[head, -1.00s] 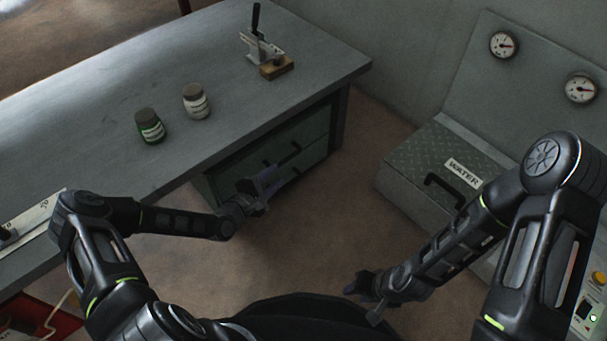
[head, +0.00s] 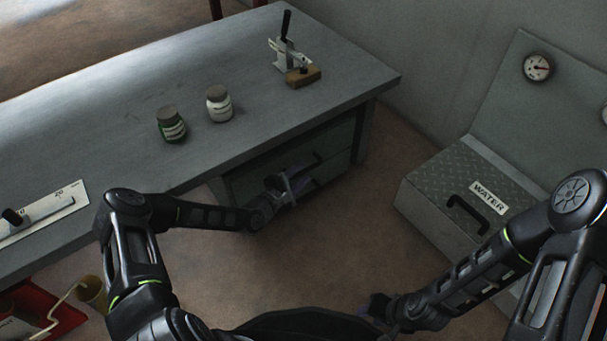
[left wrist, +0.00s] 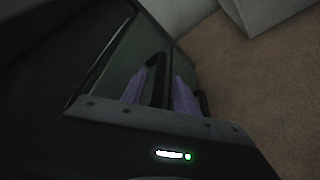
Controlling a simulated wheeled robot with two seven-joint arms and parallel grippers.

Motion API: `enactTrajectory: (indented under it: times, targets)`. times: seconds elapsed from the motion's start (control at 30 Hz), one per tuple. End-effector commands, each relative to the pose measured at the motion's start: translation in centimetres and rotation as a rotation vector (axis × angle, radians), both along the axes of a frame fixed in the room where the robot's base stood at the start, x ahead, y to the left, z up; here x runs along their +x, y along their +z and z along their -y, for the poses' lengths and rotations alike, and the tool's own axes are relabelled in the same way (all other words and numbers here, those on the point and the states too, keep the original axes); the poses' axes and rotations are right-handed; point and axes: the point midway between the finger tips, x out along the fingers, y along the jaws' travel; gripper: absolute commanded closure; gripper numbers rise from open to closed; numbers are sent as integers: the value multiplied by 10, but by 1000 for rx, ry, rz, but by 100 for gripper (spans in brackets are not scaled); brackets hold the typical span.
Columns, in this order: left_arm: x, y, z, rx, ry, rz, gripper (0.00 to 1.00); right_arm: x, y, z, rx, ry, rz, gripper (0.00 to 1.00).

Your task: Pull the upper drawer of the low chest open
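The low chest (head: 241,186) stands under the desk and has two drawer fronts. The upper drawer (head: 338,139) looks closed. Its dark bar handle (head: 316,157) also shows in the left wrist view (left wrist: 158,68). My left gripper (head: 296,177) is at the chest front. In the left wrist view its two purple fingers (left wrist: 158,90) are apart, one on each side of the upper handle, with a gap visible. Whether either touches it I cannot tell. The lower drawer's handle (left wrist: 203,102) is beyond the right finger. My right gripper (head: 378,306) is low near my base, dark and partly hidden.
The desk top (head: 290,110) overhangs the chest. It carries a green jar (head: 171,126), a white jar (head: 219,105) and a lever device (head: 292,62). A grey box marked WATER (head: 470,185) stands at right. Bare floor (head: 340,230) lies before the chest.

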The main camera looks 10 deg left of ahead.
Motion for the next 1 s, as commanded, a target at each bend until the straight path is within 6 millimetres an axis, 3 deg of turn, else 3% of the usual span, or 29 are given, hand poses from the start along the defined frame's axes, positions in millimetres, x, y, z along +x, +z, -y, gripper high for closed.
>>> enactTrajectory:
  times: [0.2,0.47,0.9,1.0]
  targets:
    - [16,-4,6,1,0,0,64,1,-6,0,1,-2,2,64]
    - [17,-4,6,0,0,0,65,1,-6,0,1,-2,2,64]
    - [17,-4,6,1,-1,0,100,1,-6,0,1,-2,2,64]
    - [17,-4,6,1,-1,0,100,1,-6,0,1,-2,2,64]
